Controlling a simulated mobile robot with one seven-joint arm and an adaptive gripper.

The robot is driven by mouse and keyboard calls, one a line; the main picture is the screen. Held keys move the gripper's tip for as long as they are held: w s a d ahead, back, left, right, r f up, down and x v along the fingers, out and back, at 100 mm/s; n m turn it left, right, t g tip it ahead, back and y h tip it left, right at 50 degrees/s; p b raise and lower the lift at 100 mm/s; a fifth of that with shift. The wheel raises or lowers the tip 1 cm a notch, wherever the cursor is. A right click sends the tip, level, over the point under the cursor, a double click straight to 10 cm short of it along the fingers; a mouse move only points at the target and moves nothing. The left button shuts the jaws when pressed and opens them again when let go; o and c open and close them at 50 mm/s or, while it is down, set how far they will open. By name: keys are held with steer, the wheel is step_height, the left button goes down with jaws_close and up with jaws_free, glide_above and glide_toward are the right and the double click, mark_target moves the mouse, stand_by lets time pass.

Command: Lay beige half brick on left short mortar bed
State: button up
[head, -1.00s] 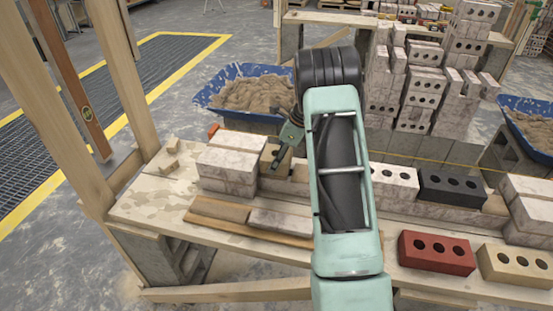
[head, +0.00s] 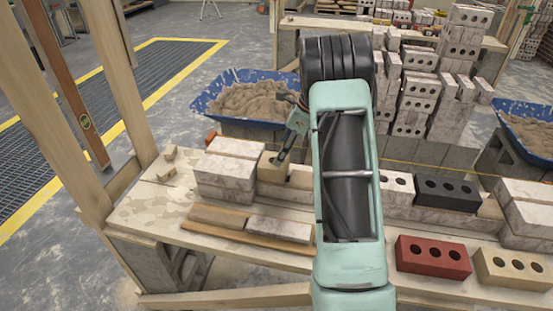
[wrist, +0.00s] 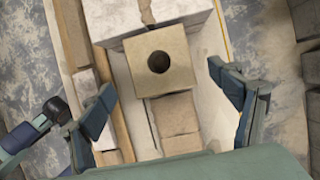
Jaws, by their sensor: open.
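The beige half brick (head: 270,173), a block with one round hole, sits in the wall row close against the right end of the pale brick stack (head: 225,170). It also shows in the wrist view (wrist: 176,81), upright and level-looking. Any mortar bed under it is hidden. My gripper (head: 281,158) is just above the half brick in the head view. In the wrist view my gripper (wrist: 161,80) has its fingers wide apart, one on each side of the half brick with clear gaps, not touching it.
A tan patchy block surface (wrist: 175,115) lies just beside the half brick. White (head: 397,185), black (head: 447,192), red (head: 432,257) and beige (head: 510,268) holed bricks stand to the right. A blue mortar tub (head: 215,101) is behind. Wooden posts (head: 120,70) rise at left.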

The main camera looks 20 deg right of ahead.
steer(key=v, duration=0.4)
steer(key=shift+r, duration=0.1)
stand_by(0.3)
